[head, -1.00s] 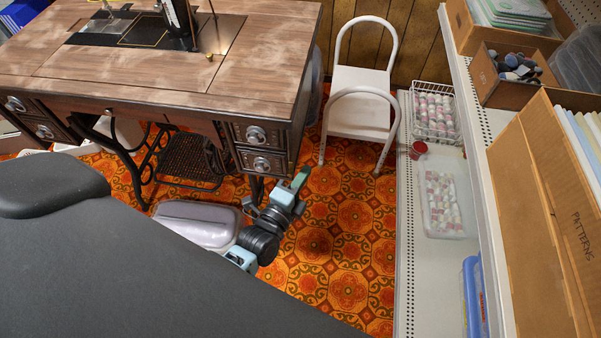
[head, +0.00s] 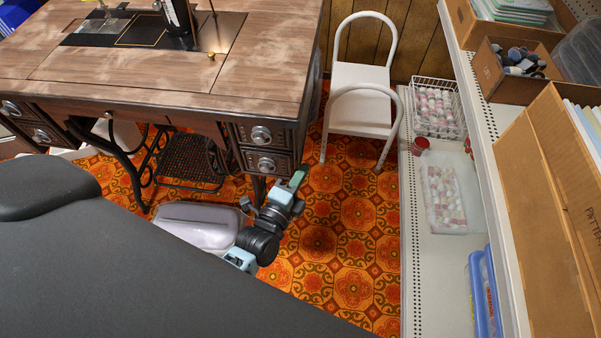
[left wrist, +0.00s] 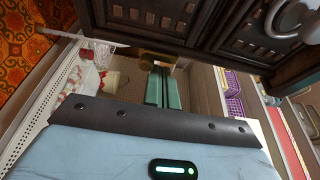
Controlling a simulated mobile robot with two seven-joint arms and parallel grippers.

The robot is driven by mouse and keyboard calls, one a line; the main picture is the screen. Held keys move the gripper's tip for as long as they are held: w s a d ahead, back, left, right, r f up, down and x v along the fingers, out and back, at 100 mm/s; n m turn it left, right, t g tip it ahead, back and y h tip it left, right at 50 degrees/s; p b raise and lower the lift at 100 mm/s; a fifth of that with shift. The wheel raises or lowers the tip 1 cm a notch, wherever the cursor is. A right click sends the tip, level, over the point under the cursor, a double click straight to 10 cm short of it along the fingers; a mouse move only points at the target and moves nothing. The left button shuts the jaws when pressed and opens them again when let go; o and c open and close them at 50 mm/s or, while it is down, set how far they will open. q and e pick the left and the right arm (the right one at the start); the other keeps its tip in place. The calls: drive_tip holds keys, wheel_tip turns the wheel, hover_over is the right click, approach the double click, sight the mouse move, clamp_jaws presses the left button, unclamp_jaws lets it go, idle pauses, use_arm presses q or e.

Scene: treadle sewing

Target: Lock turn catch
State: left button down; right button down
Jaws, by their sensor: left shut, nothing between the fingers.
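A wooden treadle sewing table (head: 130,85) fills the upper left of the head view. A small brass knob (head: 211,56) stands on its top, and a small pale knob (head: 108,114) shows on its front edge. I cannot tell for sure which part is the turn catch. My left gripper (head: 299,177) is just right of the table's lower right drawer (head: 266,163), low over the floor. In the left wrist view its green fingers (left wrist: 163,90) are together with nothing between them, and dark drawer fronts (left wrist: 250,35) are close by. My right gripper is not in view.
A white chair (head: 360,105) stands right of the table. A shelf (head: 432,270) on the right holds a wire basket (head: 462,125), a red tin (head: 420,146) and boxes. Patterned floor (head: 340,255) is open between them. A grey lidded bin (head: 198,228) is under my arm.

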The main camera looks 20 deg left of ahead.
use_arm(q)
drive_tip(key=shift+n, duration=0.4)
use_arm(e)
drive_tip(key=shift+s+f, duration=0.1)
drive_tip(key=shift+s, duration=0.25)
use_arm(q)
drive_tip(key=shift+a+r+n+t, duration=0.1)
drive_tip(key=shift+a+n+t, duration=0.1)
drive_tip(key=shift+n+t, duration=0.3)
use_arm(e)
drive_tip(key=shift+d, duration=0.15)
